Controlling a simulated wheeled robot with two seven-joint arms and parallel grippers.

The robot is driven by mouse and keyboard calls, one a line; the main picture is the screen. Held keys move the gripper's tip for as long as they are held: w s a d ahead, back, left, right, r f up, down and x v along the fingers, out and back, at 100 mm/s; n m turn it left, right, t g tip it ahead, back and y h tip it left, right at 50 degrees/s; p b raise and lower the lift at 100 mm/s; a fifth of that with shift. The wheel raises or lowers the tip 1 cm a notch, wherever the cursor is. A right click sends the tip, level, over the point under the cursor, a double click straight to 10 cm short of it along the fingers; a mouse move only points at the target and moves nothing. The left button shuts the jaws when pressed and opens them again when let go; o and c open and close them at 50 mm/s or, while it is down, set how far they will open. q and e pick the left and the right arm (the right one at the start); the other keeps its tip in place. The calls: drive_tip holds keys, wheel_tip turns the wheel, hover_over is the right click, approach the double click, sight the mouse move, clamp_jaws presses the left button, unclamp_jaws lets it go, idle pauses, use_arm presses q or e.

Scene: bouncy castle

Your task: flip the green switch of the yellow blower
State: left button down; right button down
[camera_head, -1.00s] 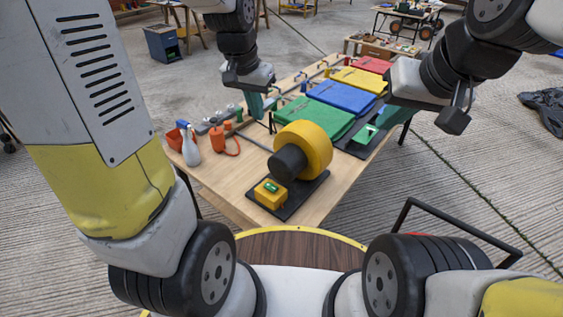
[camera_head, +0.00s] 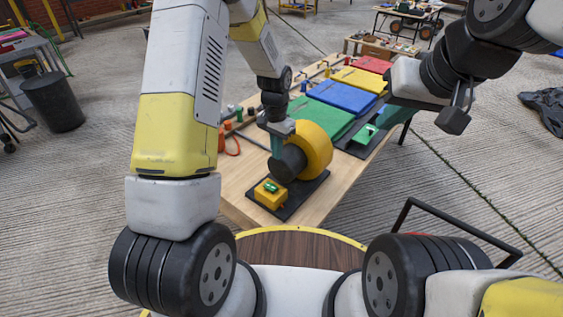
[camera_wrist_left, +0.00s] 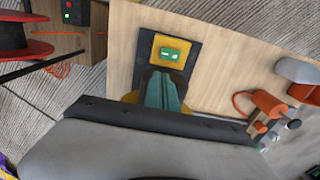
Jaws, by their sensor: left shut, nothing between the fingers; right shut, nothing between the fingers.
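The yellow blower (camera_head: 316,147) sits on a black base plate near the front end of the wooden table, its dark round nozzle facing front-left. On the plate in front of it is a yellow switch box with a green switch (camera_head: 271,187). The switch also shows in the left wrist view (camera_wrist_left: 169,54), just beyond my fingertips. My left gripper (camera_head: 276,168) is shut and empty, its teal fingers pointing down beside the nozzle, behind the switch box and apart from the switch. My right gripper (camera_head: 388,118) is shut and empty above the table's right side.
Green (camera_head: 316,117), blue (camera_head: 341,96), yellow and red folded pieces lie in a row behind the blower. A green box (camera_head: 364,134) sits on a dark plate near the right edge. Orange tools (camera_wrist_left: 267,106) lie at the table's left side. The front table corner is clear.

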sight(278, 187)
use_arm(q)
wheel_tip(278, 187, down, 14)
idle(0.8)
drive_tip(key=shift+s, duration=0.1)
drive_tip(key=shift+d+f, duration=0.15)
drive_tip(key=shift+f, duration=0.1)
drive_tip(key=shift+r, duration=0.1)
drive_tip(key=shift+r, duration=0.75)
